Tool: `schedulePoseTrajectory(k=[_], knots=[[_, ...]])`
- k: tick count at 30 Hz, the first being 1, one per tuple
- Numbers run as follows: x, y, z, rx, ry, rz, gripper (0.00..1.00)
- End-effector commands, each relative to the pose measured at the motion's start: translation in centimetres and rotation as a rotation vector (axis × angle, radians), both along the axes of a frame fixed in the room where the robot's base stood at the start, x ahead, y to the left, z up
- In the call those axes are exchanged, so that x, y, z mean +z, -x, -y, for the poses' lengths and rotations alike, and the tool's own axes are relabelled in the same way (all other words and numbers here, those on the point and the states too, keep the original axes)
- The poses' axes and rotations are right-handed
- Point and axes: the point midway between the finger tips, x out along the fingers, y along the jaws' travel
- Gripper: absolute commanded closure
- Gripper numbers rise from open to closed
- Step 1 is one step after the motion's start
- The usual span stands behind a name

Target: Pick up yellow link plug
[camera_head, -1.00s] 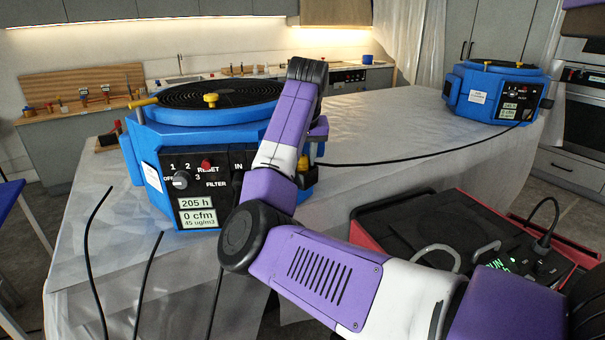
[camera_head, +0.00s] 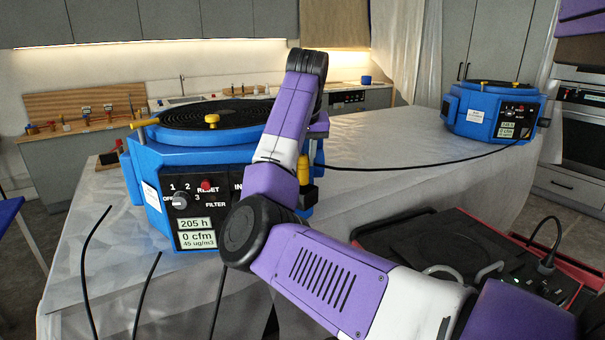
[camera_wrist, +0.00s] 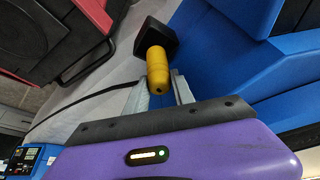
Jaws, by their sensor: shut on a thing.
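The yellow link plug (camera_wrist: 158,68) is a stubby ribbed cylinder between the two pale fingers of my gripper (camera_wrist: 160,92) in the wrist view. My gripper is shut on it. Its far end meets or overlaps a black block (camera_wrist: 155,40) on the side of the blue machine (camera_wrist: 220,65). I cannot tell whether the plug is still seated there. In the head view the yellow link plug (camera_head: 304,164) shows as a small patch beside my arm, at the right side of the near blue machine (camera_head: 150,175). My fingers are mostly hidden there.
The near blue machine stands on a plastic-covered counter (camera_head: 385,145). A black cable runs from it towards a second blue machine (camera_head: 492,110) at the far right. A red and black case (camera_head: 450,245) is at lower right. Several dark cables hang in front at left.

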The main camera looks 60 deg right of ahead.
Motion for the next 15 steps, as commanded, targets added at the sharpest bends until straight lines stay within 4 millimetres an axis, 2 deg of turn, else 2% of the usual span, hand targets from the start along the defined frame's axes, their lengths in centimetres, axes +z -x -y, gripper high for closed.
schedulePoseTrajectory(k=[3,15], knots=[[2.7,0.0,0.1,-0.001,0.002,0.002,1.00],[10.7,-0.1,0.0,0.001,0.000,0.003,1.00]])
